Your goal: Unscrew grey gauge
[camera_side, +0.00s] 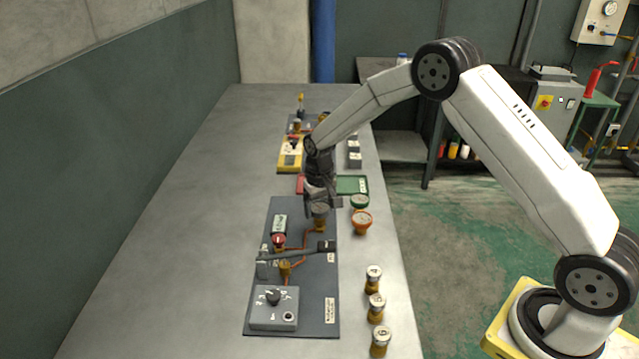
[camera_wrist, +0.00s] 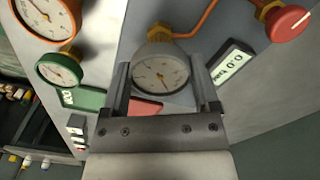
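The grey gauge (camera_wrist: 160,75) has a round pale dial with a dark needle and sits on a brass fitting. In the wrist view it lies between the two fingers of my gripper (camera_wrist: 158,63), which are spread wide, one on each side of the dial. I cannot tell whether either finger touches it. In the side view the grey gauge (camera_side: 320,213) stands on the dark panel (camera_side: 312,275), just below my gripper (camera_side: 321,203), which partly hides it.
A green gauge (camera_side: 360,202) and an orange gauge (camera_side: 362,221) stand right of the panel. A red knob (camera_wrist: 289,22) and a digital readout (camera_wrist: 233,62) are near the grey gauge. The table's left side is clear.

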